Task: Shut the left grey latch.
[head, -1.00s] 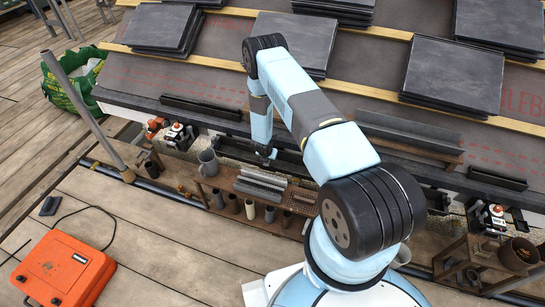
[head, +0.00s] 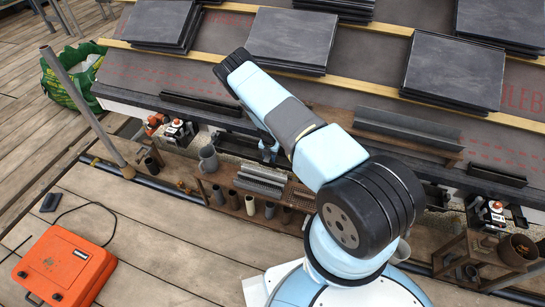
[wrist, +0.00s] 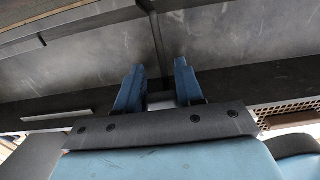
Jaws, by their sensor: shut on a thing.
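My gripper (head: 268,152) is at the dark gutter along the roof's lower edge, left of the picture's middle in the head view. In the wrist view its two blue fingers (wrist: 158,88) stand a small gap apart. A dark grey narrow bar (wrist: 155,45), apparently the left grey latch, crosses the grey trough (wrist: 225,45) and runs down between the fingertips. The gripper is shut on it. The bar's lower end is hidden by the fingers and palm. In the head view the latch is too small and covered to make out.
Below the gutter, a wooden shelf (head: 222,190) holds a grey jug (head: 208,158), several pots and grey ribbed pieces (head: 262,180). A small orange-and-white device (head: 178,130) is to the left. Slate stacks (head: 290,38) lie on the roof. An orange case (head: 65,268) is on the planks.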

